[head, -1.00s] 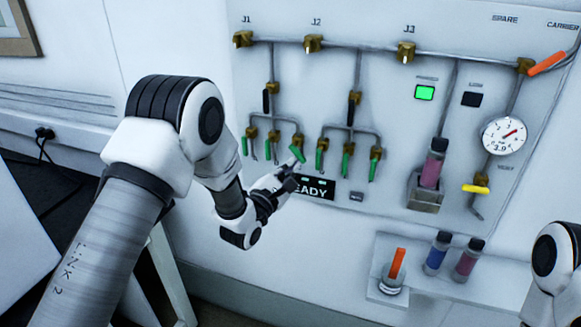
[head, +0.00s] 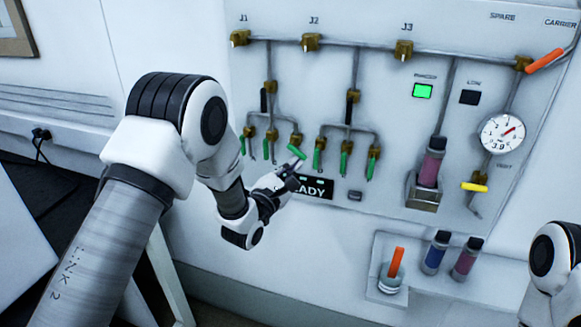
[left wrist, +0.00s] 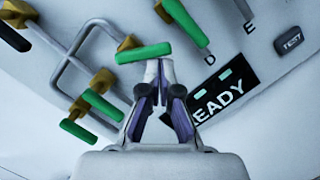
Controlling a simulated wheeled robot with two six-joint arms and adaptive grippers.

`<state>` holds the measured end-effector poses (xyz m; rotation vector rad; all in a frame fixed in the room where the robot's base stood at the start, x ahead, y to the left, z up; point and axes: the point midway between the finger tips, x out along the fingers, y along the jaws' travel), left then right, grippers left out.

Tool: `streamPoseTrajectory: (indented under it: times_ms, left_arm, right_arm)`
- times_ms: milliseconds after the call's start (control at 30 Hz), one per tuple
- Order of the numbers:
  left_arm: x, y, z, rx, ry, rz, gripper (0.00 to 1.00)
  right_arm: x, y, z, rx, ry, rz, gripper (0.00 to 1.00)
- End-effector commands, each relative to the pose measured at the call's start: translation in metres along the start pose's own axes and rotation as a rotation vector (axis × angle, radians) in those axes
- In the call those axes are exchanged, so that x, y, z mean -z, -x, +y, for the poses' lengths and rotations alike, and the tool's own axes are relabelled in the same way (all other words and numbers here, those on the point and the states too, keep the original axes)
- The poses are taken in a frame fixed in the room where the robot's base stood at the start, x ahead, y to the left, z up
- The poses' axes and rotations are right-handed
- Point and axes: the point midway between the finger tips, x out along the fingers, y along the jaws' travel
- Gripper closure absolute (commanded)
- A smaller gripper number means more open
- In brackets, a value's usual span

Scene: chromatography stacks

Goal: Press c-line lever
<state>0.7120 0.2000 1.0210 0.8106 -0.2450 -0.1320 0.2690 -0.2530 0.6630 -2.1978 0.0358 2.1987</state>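A green lever (head: 297,151) hangs on the third brass valve of the left-hand manifold and lies slanted, unlike the near-upright green levers beside it. In the left wrist view this lever (left wrist: 144,53) lies crosswise just beyond my fingertips. My left gripper (head: 292,167) is at the panel with its tips at the lever's lower end. In the left wrist view its fingers (left wrist: 159,66) come together with nothing visible between them; the tips appear to touch the lever. The lever's letter label is hidden. My right gripper is out of view.
A READY display (head: 315,187) sits just below the levers, partly covered by my gripper. Another green lever (head: 317,158) is close on the right. A shelf (head: 420,273) with vials is lower right. The gauge (head: 502,133) is far right.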

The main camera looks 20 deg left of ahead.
Motion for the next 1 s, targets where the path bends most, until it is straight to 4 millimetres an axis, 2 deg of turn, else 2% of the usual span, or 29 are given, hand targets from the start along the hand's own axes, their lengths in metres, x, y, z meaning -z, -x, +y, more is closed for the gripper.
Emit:
streamPoseTrajectory:
  times_ms: [533, 1000]
  left_arm:
    - [-0.018, -0.004, -0.004, 0.001, 0.000, -0.001, 1.00]
    - [-0.023, -0.006, -0.003, 0.000, 0.000, -0.001, 1.00]
  right_arm:
    - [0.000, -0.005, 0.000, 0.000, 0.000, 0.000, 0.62]
    - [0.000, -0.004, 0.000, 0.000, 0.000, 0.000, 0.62]
